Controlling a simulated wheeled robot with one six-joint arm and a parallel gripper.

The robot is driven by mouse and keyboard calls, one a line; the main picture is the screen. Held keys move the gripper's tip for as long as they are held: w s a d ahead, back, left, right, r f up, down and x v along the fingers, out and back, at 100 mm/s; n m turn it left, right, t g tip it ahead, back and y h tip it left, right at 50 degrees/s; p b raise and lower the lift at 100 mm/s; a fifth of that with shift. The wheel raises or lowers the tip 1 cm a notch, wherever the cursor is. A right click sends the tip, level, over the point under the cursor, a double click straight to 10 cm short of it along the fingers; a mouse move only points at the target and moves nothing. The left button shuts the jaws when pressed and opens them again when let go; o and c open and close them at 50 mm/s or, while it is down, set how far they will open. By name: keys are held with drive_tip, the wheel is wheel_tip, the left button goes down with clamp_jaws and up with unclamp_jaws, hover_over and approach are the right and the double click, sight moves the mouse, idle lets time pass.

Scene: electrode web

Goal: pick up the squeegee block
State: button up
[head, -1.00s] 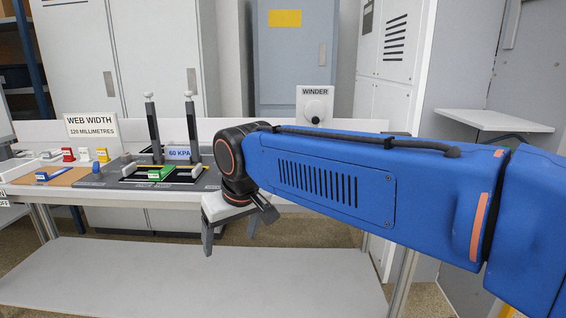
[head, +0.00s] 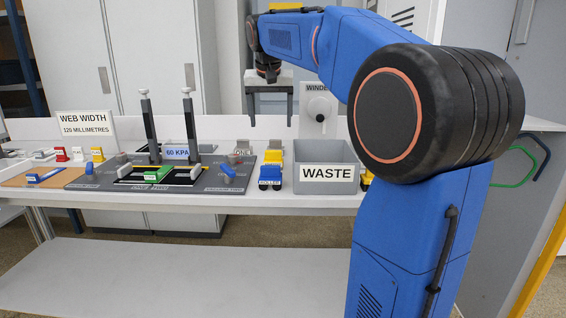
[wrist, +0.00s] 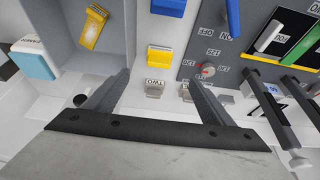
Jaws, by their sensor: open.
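No label that I can read says squeegee, so I cannot tell for sure which block is the squeegee block. A pale blue block (wrist: 38,64) with a white, partly readable label lies outside the bin at the left of the wrist view. A yellow block (wrist: 160,56) and a small grey block (wrist: 154,89) marked TWO lie near the middle. A blue block (head: 270,178) labelled ROLLER shows in the head view. My gripper (head: 270,112) is open and empty above the back of the bench; its two fingers also show in the wrist view (wrist: 158,80).
A grey WASTE bin (head: 302,184) stands right of the blue block, with a yellow item (wrist: 94,28) inside. The dark board (head: 215,183) with tall posts and a green strip (head: 155,175) is to the left. The winder (head: 320,108) stands behind the bin.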

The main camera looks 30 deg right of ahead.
sight(273, 154)
drive_tip(key=x, duration=1.7)
drive_tip(key=shift+w+d, duration=0.2)
drive_tip(key=shift+d, duration=0.05)
drive_tip(key=c, duration=1.3)
wheel_tip(273, 154, up, 10)
